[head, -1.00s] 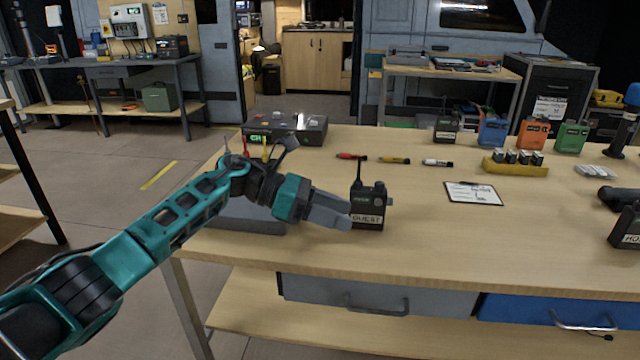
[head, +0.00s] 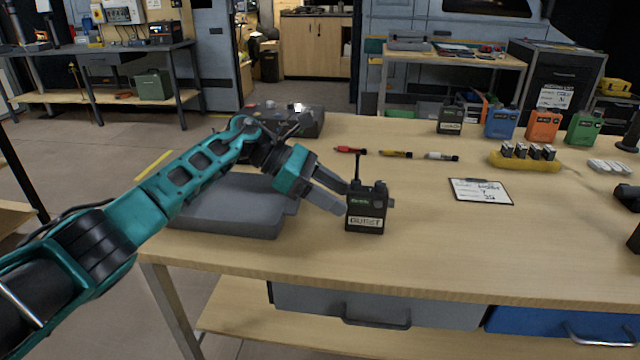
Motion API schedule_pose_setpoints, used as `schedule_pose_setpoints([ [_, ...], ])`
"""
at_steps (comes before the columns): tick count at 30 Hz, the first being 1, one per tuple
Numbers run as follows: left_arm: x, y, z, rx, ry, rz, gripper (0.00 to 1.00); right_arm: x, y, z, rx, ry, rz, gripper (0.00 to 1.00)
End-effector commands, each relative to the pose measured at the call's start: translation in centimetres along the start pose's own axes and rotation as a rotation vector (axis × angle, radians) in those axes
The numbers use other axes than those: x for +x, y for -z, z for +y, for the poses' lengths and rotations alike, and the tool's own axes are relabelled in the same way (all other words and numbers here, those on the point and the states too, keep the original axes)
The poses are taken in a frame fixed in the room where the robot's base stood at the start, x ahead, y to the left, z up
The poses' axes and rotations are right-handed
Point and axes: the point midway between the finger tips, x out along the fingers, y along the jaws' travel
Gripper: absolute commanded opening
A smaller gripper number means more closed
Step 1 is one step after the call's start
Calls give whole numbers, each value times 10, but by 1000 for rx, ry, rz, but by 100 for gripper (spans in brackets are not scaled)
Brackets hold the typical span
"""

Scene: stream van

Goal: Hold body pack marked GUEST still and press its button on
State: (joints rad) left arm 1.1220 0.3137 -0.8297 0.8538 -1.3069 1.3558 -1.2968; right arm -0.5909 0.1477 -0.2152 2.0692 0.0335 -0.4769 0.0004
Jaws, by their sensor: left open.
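The body pack marked GUEST (head: 366,211) is a small black box with a thin upright antenna and a white label on its front. It stands upright on the wooden table (head: 420,262). My left gripper (head: 346,199) is open, with its grey fingers apart at the pack's left side. One finger reaches low near the front left and the other reaches behind. I cannot tell whether they touch the pack. The pack's button is too small to make out.
A grey case (head: 230,212) lies left of the pack under my left arm. A clipboard (head: 480,191) lies to the right. Red, yellow and white markers (head: 396,154) lie behind. Several coloured packs (head: 542,126) and a yellow battery holder (head: 524,160) stand at the back right.

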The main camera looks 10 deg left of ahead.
Motion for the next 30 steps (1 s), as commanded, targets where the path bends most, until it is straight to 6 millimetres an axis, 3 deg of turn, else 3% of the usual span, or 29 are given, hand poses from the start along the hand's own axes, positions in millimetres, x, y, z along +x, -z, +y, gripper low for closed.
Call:
schedule_pose_setpoints([
  [6, 30, 4, 0, 2, 1, -1, 56, 8, -12, 0, 0, 0, 1, 35],
  [13, 49, 2, 0, 2, 0, -1, 56, 16, -27, 1, -2, 0, -5, 35],
  [27, 56, -1, 0, 1, -1, -1, 56, 18, -30, 2, -7, 1, -6, 35],
  [30, 56, -1, 0, 1, -1, -1, 49, 18, -30, 2, -7, 1, -6, 35],
])
